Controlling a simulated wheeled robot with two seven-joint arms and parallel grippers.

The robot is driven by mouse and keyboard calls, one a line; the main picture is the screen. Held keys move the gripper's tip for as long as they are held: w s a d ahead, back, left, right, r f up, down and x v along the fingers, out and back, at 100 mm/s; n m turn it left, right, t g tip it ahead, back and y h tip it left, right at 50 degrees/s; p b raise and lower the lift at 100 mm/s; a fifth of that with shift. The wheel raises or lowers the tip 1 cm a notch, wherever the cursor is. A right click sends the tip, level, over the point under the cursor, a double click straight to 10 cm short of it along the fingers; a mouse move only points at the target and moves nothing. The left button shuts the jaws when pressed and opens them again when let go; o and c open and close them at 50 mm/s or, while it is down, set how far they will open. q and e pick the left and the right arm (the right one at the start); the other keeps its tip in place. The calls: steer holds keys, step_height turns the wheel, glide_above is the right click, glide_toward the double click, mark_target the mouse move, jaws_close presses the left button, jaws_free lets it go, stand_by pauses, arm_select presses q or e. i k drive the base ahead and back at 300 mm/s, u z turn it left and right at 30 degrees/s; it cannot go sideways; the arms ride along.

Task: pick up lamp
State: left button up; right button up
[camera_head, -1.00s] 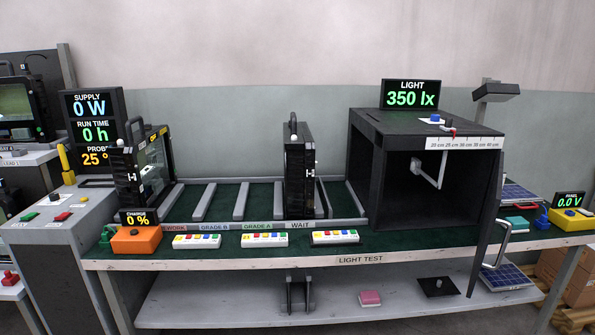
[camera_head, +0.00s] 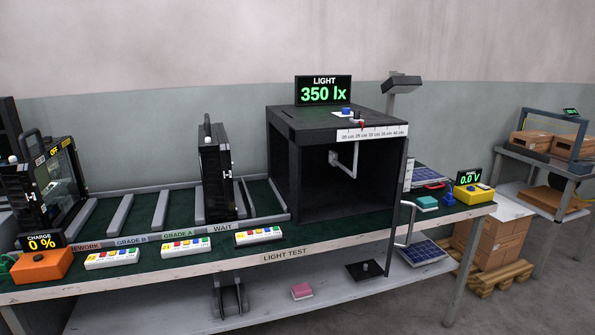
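A black floodlight lamp (camera_head: 215,172) with a top handle stands upright in the rack slot labelled WAIT, left of the black test box. A second black lamp (camera_head: 52,185) with a glass face and top handle stands at the far left, behind the charge display; an "OFF" mark shows near its top. I cannot tell which lamp the task means. Neither of my grippers is in view.
The black test box (camera_head: 283,160) stands open on the bench, its door (camera_head: 398,205) swung out toward the front. Rack slots between the lamps are empty. Several button strips (camera_head: 185,247) line the front edge. A side table (camera_head: 541,157) holds cardboard boxes.

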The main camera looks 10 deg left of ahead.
mark_target(214, 155)
steer(key=z, duration=1)
steer(key=i, duration=1.8)
steer(key=u, duration=2.4)
